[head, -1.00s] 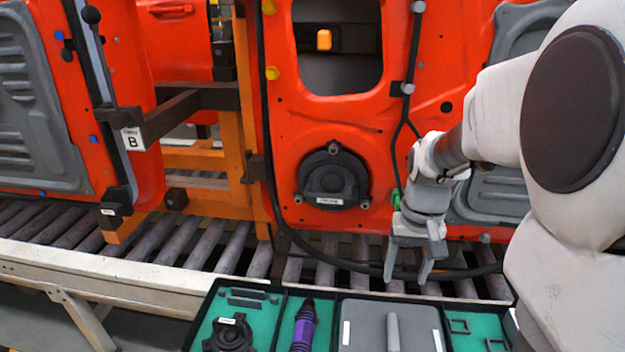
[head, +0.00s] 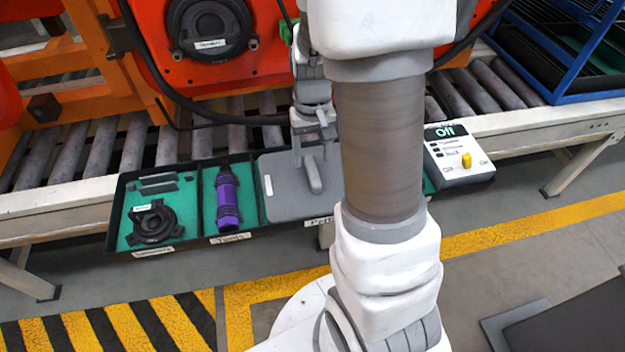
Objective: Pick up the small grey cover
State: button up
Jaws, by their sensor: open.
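The small grey cover (head: 282,202) is a flat grey plate with a raised bar handle (head: 313,175). It lies in a compartment of the black tray, and my arm hides its right side. My gripper (head: 313,156) is open and empty, fingers pointing down. In the picture its fingertips are just above the upper end of the handle. I cannot tell whether they touch it.
The tray (head: 190,245) also holds a purple tool (head: 228,200), a dark round part (head: 153,222) and thin dark strips. A control box (head: 458,158) reading "Off" and a blue rack (head: 575,45) stand at right.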

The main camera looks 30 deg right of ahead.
aim_at(313, 170)
jog(key=shift+f+b, duration=1.05)
jog(key=shift+f, duration=1.45)
jog(key=shift+f, duration=0.2)
grip_shut()
